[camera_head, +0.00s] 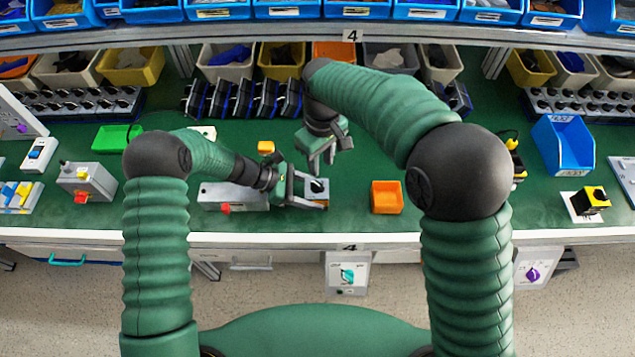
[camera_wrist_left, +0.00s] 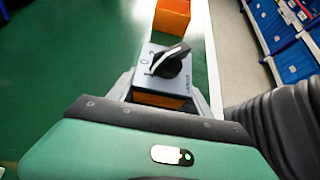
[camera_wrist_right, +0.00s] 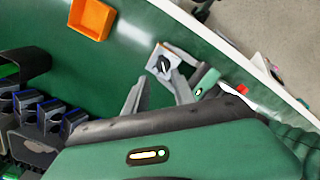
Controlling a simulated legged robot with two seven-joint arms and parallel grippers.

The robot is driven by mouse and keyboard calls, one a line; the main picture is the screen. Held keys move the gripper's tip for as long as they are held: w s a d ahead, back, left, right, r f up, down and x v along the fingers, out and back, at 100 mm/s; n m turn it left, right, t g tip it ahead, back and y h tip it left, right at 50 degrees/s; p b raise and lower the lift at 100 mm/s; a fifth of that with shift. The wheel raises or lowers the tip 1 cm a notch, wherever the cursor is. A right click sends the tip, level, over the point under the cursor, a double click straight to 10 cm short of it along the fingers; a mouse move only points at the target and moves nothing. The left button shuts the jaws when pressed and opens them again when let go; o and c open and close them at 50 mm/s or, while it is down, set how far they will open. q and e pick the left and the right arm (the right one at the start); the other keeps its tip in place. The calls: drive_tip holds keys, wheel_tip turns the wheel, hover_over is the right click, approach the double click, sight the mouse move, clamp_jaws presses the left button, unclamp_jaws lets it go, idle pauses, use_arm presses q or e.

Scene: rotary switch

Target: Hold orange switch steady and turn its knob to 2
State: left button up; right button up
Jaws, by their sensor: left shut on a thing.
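The orange switch (camera_head: 318,187) has a grey top plate, a black knob and an orange lower body. My left gripper (camera_head: 308,194) is shut on its sides, as the left wrist view shows with a finger on each side of the box (camera_wrist_left: 160,98). The black knob (camera_wrist_left: 172,62) has a white line slanting across it. Marks are printed beside the knob, but I cannot read its setting surely. My right gripper (camera_head: 322,166) is open and empty, just above and behind the switch. In the right wrist view the knob (camera_wrist_right: 162,64) shows beyond its parted fingers.
An orange bin (camera_head: 386,197) stands right of the switch. A grey box with a red button (camera_head: 233,197) lies to the left. The table's front edge (camera_head: 300,240) is close. Dark blocks (camera_head: 240,98) stand in a row behind.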

sight(317, 183)
drive_tip(key=f, duration=0.6)
drive_tip(key=a+f, duration=0.1)
drive_tip(key=f, duration=0.2)
drive_tip(key=shift+w, duration=0.15)
drive_tip(key=shift+d, duration=0.1)
drive_tip(key=shift+r, duration=0.1)
clamp_jaws()
